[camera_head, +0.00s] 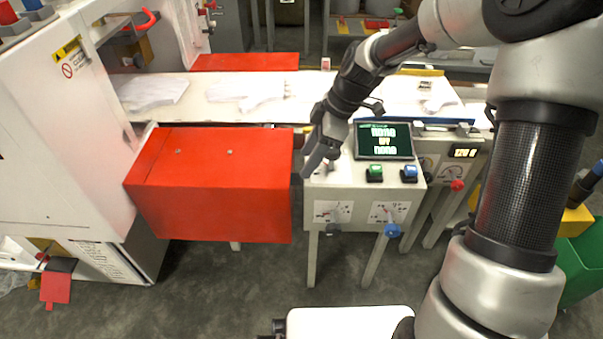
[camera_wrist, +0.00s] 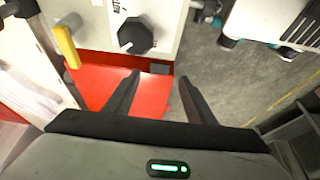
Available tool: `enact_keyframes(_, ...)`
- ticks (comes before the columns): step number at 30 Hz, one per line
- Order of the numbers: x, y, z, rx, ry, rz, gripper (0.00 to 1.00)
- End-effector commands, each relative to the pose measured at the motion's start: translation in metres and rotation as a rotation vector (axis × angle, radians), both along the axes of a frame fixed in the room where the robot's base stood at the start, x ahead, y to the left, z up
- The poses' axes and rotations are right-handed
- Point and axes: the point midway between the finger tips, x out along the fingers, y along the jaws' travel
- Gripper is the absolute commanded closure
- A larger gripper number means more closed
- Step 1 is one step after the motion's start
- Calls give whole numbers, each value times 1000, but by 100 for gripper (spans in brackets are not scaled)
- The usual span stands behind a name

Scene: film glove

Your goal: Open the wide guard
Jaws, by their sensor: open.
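A wide red guard (camera_head: 208,190) juts from the white machine at left, in front of the conveyor, with two small bolts on its top. A red surface, seemingly this guard, shows in the wrist view (camera_wrist: 97,82). A second red panel (camera_head: 245,62) lies behind the conveyor.
A control box (camera_head: 340,182) with a screen (camera_head: 384,140), green button (camera_head: 374,173) and blue button (camera_head: 409,173) stands right of the guard. White glove shapes (camera_head: 245,90) lie on the conveyor. A black knob (camera_wrist: 135,36) and yellow handle (camera_wrist: 67,46) show in the wrist view. Floor (camera_head: 235,285) in front is clear.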

Motion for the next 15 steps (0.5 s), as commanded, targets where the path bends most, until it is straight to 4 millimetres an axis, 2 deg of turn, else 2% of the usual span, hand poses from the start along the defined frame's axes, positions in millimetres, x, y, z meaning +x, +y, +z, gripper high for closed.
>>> enact_keyframes(1, 0, 4, -13, 0, 2, 1, 50)
enact_keyframes(6, 0, 14, -35, 0, 1, 0, 50)
enact_keyframes(15, 1, 19, -47, -1, -1, -1, 50)
